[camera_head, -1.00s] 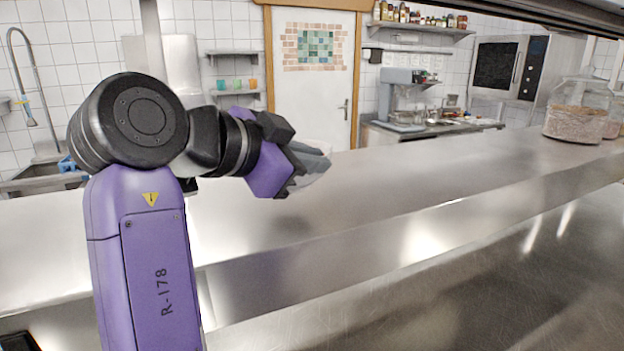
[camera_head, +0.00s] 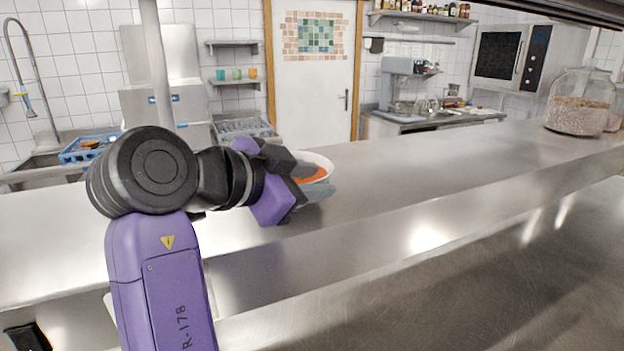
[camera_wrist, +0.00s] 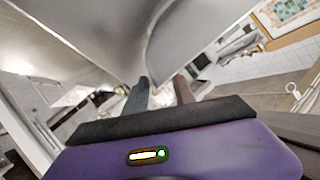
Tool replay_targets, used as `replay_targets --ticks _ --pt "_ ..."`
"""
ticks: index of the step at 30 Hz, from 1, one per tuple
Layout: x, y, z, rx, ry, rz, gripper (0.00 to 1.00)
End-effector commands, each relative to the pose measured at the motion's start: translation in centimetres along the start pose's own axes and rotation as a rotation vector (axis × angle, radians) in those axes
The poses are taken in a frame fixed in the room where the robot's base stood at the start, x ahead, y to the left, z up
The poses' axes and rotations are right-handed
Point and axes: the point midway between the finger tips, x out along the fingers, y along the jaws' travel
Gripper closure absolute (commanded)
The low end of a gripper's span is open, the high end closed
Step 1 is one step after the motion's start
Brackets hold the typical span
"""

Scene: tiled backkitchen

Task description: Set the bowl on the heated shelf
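A white bowl (camera_head: 321,162) with orange contents is at the end of my arm, over the long steel shelf (camera_head: 430,170). My gripper (camera_head: 318,188) is at the bowl's near side and partly hides it. In the wrist view the fingers (camera_wrist: 158,92) stand close together at the bowl's pale curved wall (camera_wrist: 185,25), and the gripper appears shut on the wall. The bowl looks roughly upright. Whether its base touches the shelf is hidden by the gripper.
A large glass jar (camera_head: 579,102) stands at the shelf's far right end. The shelf between bowl and jar is clear. A lower steel counter (camera_head: 450,285) lies in front. A dark overhead edge (camera_head: 550,12) crosses the top right. A blue crate (camera_head: 90,150) is behind at left.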

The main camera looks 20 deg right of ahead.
Motion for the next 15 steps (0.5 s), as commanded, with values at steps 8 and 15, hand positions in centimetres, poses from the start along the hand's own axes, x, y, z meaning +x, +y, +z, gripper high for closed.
replay_targets --ticks 8,15 --pt "-1.5 0.0 0.2 0.001 0.0 -0.004 0.69" --pt "-6.2 0.1 0.3 0.002 -0.001 -0.004 0.69"
